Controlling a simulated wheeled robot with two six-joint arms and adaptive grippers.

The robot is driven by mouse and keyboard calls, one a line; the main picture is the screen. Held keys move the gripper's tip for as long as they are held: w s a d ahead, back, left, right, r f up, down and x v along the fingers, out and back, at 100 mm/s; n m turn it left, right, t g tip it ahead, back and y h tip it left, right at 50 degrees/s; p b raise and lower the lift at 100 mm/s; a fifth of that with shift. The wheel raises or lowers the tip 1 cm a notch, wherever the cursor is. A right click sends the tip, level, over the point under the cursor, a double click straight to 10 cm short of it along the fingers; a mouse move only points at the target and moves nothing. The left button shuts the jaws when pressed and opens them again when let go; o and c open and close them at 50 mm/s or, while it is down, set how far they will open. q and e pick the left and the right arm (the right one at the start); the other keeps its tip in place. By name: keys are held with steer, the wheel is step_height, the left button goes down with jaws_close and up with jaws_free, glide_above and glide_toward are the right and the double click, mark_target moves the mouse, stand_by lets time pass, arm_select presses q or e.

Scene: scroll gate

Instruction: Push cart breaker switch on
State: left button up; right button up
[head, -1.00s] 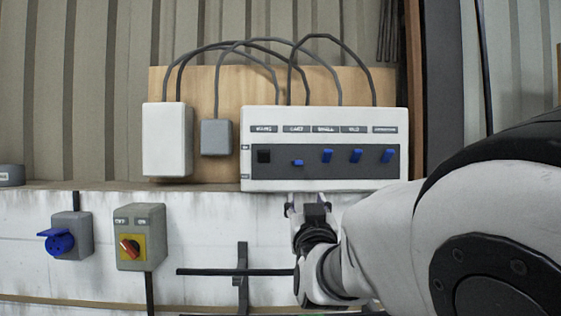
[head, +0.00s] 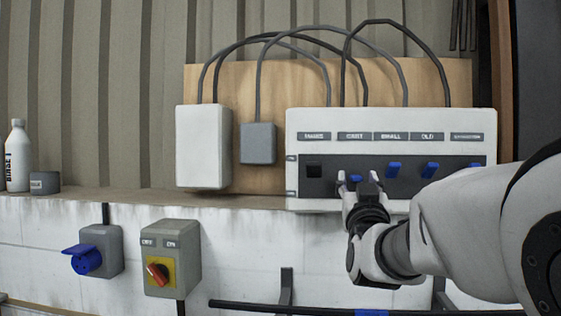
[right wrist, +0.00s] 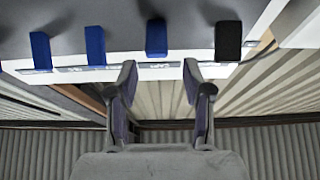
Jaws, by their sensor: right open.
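The white breaker panel (head: 391,122) hangs on a wooden board. Its cart switch (head: 356,178) is the small blue one second from the left, under the label that seems to read CART. It sits lower than the blue switches to its right. My right gripper (head: 358,184) is open in front of the panel, with one fingertip on each side of the cart switch and partly hiding it. In the right wrist view, which looks upside down, the cart switch (right wrist: 156,38) lies just beyond the gap between the open fingertips (right wrist: 160,74). Contact cannot be told. My left gripper is not in view.
A black switch (head: 313,172) is left of the cart switch, and another blue switch (head: 393,170) is right of it, close by. A ledge (head: 150,197) runs below the panel. A rotary switch box (head: 171,245) and a blue socket (head: 85,259) are lower left.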

mark_target(357, 177)
steer(key=w, duration=0.1)
steer(key=w+d+p, duration=0.1)
steer(key=w, duration=0.1)
steer(key=w+p, duration=0.1)
steer(key=shift+w+d+r, duration=0.2)
steer(key=shift+w+r, duration=0.1)
steer(key=shift+r, duration=0.05)
steer(key=shift+w+f, duration=0.2)
steer(key=shift+w, duration=0.1)
steer(key=shift+s+a+r, duration=0.1)
steer(key=shift+s+r, duration=0.05)
steer(key=shift+s, duration=0.2)
steer(key=shift+c, duration=0.7)
steer(key=shift+s+r, duration=0.1)
steer(key=shift+s, duration=0.2)
jaws_close()
steer(key=shift+r+g+p, duration=0.65)
steer(key=shift+g+p, duration=0.05)
steer(key=shift+p, duration=0.2)
steer(key=shift+w+g, duration=0.1)
steer(key=shift+g, duration=0.3)
steer(key=shift+w+g+y, duration=0.2)
steer(key=shift+g+y, duration=0.1)
steer(key=shift+g, duration=0.7)
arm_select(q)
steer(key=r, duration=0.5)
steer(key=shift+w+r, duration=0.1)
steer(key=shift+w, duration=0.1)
